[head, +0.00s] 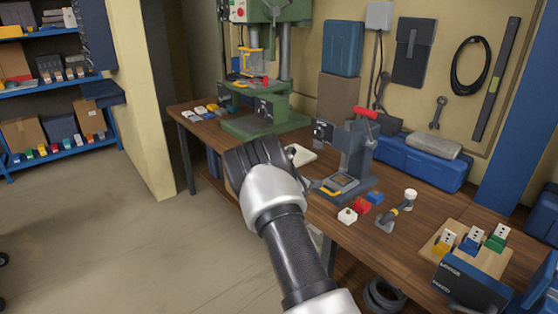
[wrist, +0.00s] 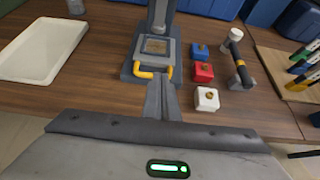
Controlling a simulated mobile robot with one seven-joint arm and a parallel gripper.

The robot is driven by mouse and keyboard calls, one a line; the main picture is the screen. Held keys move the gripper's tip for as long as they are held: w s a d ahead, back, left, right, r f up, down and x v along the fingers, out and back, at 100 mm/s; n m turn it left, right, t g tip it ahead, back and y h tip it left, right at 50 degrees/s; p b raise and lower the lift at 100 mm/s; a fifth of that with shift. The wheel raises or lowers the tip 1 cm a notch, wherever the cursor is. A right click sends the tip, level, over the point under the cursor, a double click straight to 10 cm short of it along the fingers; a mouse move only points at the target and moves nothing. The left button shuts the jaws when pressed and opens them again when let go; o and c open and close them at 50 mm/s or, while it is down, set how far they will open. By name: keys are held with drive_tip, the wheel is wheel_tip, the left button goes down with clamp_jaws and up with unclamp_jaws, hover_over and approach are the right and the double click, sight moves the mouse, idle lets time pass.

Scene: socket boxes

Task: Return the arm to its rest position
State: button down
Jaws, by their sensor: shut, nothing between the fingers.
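My arm reaches up from the bottom of the head view, with the dark hand (head: 255,160) over the front edge of the workbench (head: 405,250). In the wrist view my gripper (wrist: 162,84) points at the bench, its grey fingers together and empty. The fingertips are hard to make out in the head view. The hand is left of the small grey press (head: 352,150) with the red handle. The press base (wrist: 153,48) with its yellow part is just beyond the fingers in the wrist view. I cannot tell whether they touch.
A green drill press (head: 265,110) stands behind. A pale tray (wrist: 40,50) lies left. Open floor (head: 110,240) is left of the bench.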

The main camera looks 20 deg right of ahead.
drive_tip(key=s+a+r+m+y+p, duration=0.2)
drive_tip(key=s+a+r+m, duration=0.2)
drive_tip(key=s+r, duration=0.4)
drive_tip(key=s+a+r+m+y+p, duration=0.2)
drive_tip(key=s+a+r+m, duration=0.25)
drive_tip(key=r, duration=0.45)
drive_tip(key=s+a+r+m+y+p, duration=0.25)
drive_tip(key=s+r+m, duration=0.25)
drive_tip(key=s+r, duration=0.3)
drive_tip(key=s+a+r+m+y+p, duration=0.1)
drive_tip(key=s+a+r+m+y, duration=0.1)
drive_tip(key=s+a, duration=0.6)
drive_tip(key=s+a+r+m+t+y+p, duration=0.1)
drive_tip(key=s+a+r+m+y+p, duration=0.1)
drive_tip(key=s+a+r+m, duration=0.3)
drive_tip(key=s+a+m+y, duration=0.1)
drive_tip(key=s+a, duration=0.3)
drive_tip(key=s, duration=0.5)
drive_tip(key=shift+s+t, duration=0.3)
drive_tip(key=shift+s, duration=0.1)
